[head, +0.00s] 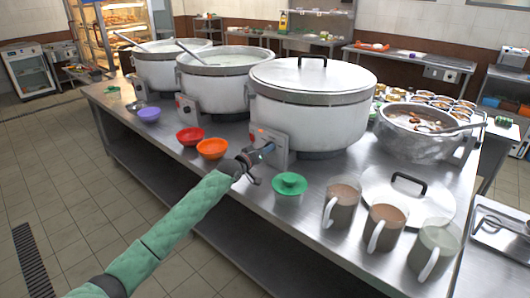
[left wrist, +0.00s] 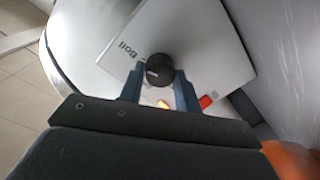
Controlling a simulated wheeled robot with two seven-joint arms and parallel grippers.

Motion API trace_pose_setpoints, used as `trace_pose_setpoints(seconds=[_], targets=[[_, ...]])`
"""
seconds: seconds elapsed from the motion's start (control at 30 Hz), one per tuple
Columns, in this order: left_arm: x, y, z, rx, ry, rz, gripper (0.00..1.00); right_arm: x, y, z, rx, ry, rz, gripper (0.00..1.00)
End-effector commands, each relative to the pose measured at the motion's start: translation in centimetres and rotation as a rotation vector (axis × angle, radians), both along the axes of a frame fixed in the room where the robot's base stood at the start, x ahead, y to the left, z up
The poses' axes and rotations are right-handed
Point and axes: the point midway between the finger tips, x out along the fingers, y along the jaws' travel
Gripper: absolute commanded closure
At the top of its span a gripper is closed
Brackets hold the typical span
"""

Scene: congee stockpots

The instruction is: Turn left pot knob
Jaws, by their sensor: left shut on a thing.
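Three large white stockpots stand in a row on the steel table, each with a grey control panel low on its side. The far-left pot (head: 165,72) and the middle pot (head: 222,88) are open, and the nearest pot (head: 310,118) wears a steel lid. My left gripper (head: 266,151) is at the nearest pot's panel (head: 281,147). In the left wrist view, its two fingers (left wrist: 160,75) are shut on a black knob (left wrist: 158,66), one on each side, with "Boil" printed on the panel beside it. A small orange light and a red switch show near the fingers. My right gripper is out of view.
Red (head: 190,135) and orange (head: 212,148) bowls sit left of my gripper. Several mugs, a loose lid (head: 408,195) and a steel pot (head: 415,137) are farther right. Floor at left is clear.

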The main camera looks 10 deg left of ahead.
Motion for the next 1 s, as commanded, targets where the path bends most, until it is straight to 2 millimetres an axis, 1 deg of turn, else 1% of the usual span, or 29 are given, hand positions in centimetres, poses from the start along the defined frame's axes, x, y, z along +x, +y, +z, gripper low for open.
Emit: trace_pose_setpoints(seconds=[0.03, 0.63, 0.67, 0.73, 0.77, 1.0], targets=[[-0.09, -0.09, -0.48, 0.013, -0.001, -0.001, 0.90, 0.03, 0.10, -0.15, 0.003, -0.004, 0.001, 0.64], [-0.10, -0.12, -0.47, 0.042, -0.017, -0.002, 0.90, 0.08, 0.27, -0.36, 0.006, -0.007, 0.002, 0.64], [-0.10, -0.12, -0.47, 0.042, -0.017, -0.002, 0.61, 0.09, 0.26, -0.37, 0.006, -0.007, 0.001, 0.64], [-0.09, -0.10, -0.45, 0.041, -0.018, -0.001, 0.47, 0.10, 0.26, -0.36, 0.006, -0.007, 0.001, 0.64], [-0.09, -0.10, -0.39, 0.041, -0.018, -0.001, 0.45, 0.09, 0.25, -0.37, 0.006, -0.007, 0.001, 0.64], [-0.05, -0.05, -0.19, 0.040, -0.021, -0.001, 0.45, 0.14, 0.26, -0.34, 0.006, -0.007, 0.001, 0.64]])
